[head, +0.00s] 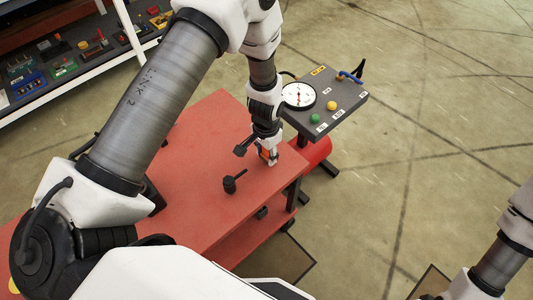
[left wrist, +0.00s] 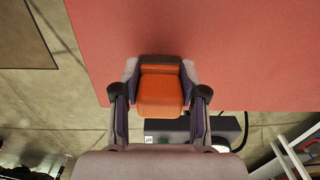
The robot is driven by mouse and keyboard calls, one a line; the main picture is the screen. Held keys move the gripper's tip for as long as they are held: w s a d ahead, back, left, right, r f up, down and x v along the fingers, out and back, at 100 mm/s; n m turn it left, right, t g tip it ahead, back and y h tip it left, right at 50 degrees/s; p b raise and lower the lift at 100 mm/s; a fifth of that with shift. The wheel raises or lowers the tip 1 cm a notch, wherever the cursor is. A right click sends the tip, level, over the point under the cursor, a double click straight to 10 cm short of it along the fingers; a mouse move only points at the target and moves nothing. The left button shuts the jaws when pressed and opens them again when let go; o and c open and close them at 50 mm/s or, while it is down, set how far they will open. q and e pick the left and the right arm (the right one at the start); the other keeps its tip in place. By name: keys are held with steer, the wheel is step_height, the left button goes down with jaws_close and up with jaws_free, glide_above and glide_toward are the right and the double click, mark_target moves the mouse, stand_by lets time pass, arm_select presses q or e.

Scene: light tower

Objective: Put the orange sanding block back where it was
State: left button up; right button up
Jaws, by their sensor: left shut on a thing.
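The orange sanding block (head: 265,153) is at my left gripper (head: 269,159), over the right part of the red table (head: 218,125). In the left wrist view the block (left wrist: 160,92) sits between the two fingers of my left gripper (left wrist: 160,70), which are shut on it from both sides. The block has a dark strip along its far end. I cannot tell whether it touches the table top or hangs just above it. My right arm shows at the lower right of the head view, but its gripper is out of view.
A black knobbed clamp (head: 230,184) stands on the table, left of my left gripper. A grey control panel (head: 345,97) with a white dial (head: 299,96) and green and yellow buttons lies beyond the table's right end. Shelves with several tools (head: 85,50) stand at upper left. Open floor lies right.

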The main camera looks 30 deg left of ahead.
arm_select(q)
steer(key=shift+f, duration=0.4)
steer(key=shift+r, duration=0.15)
steer(key=o, duration=1)
steer(key=shift+f, duration=0.2)
step_height(320, 180, up, 12)
steer(key=shift+r, duration=0.15)
